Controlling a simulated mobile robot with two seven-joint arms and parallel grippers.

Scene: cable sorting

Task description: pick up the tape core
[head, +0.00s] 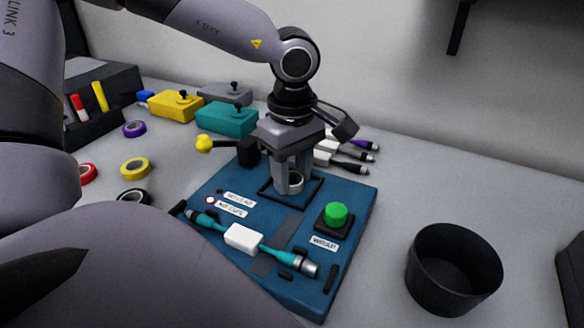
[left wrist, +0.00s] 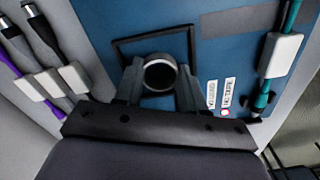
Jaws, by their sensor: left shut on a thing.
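The tape core is a small dark ring with a light rim (head: 295,181), seen in the head view between the fingers of my left gripper (head: 291,186). In the left wrist view the ring (left wrist: 160,73) sits between the two fingertips (left wrist: 160,82), with its open end facing the camera. My left gripper is shut on it. Ring and fingertips are over the black square frame (head: 315,196) on the blue board (head: 357,200). I cannot tell whether the ring touches the board. My right gripper is not in view.
A teal cable with a white block (head: 243,238) lies across the board's front, near a green button (head: 336,213). A black bin (head: 453,270) stands at right. Tape rolls, including a yellow one (head: 135,168), lie left. Teal (head: 228,118) and yellow boxes and several cables lie behind.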

